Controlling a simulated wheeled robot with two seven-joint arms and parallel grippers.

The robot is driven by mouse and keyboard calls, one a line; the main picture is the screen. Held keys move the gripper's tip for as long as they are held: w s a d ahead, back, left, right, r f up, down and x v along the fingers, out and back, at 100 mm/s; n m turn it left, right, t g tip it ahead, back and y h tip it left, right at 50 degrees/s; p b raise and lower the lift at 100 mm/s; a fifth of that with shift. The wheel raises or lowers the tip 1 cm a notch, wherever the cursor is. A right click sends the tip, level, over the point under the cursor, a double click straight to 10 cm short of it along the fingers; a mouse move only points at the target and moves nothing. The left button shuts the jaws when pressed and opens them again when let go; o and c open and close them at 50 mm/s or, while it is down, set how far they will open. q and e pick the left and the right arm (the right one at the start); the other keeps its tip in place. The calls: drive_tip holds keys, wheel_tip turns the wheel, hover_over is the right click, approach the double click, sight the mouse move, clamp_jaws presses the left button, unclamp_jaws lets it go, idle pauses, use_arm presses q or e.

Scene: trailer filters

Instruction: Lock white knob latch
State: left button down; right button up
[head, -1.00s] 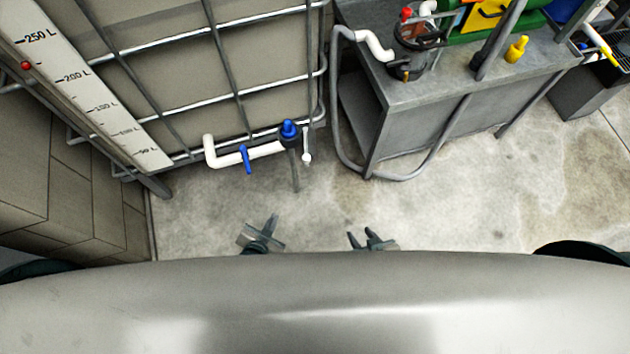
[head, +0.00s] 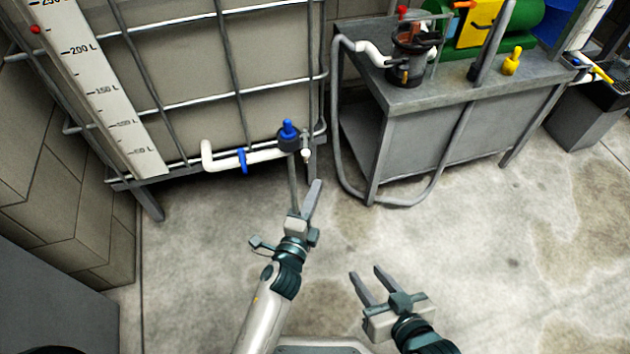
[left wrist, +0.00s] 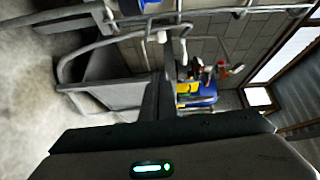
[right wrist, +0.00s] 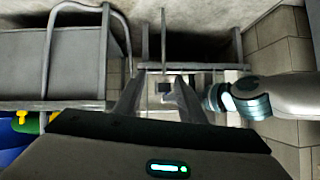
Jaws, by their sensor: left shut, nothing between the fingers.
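The white knob (head: 305,153) is small and sits at the right end of the white pipe (head: 220,158), beside the blue-capped valve (head: 288,133) at the tank's lower front. A white knob, likely the same one, shows near the top of the left wrist view (left wrist: 162,36). My right gripper (head: 367,279) is open and empty above the floor, farther from the tank. Its spread fingers show in the right wrist view (right wrist: 157,95).
The caged tank (head: 185,85) fills the upper left, with a litre scale (head: 100,95). A grey metal bench (head: 430,150) with a bent grey hose (head: 340,125) stands to the right of the valve. A yellow knob (head: 512,62) is on the bench. The floor between is clear.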

use_arm(q)
drive_tip(key=shift+s+d+r+m, duration=0.15)
drive_tip(key=shift+d+r+m, duration=0.1)
drive_tip(key=shift+r+m, duration=0.15)
use_arm(e)
drive_tip(key=shift+s+r, duration=0.4)
drive_tip(key=shift+r, duration=0.05)
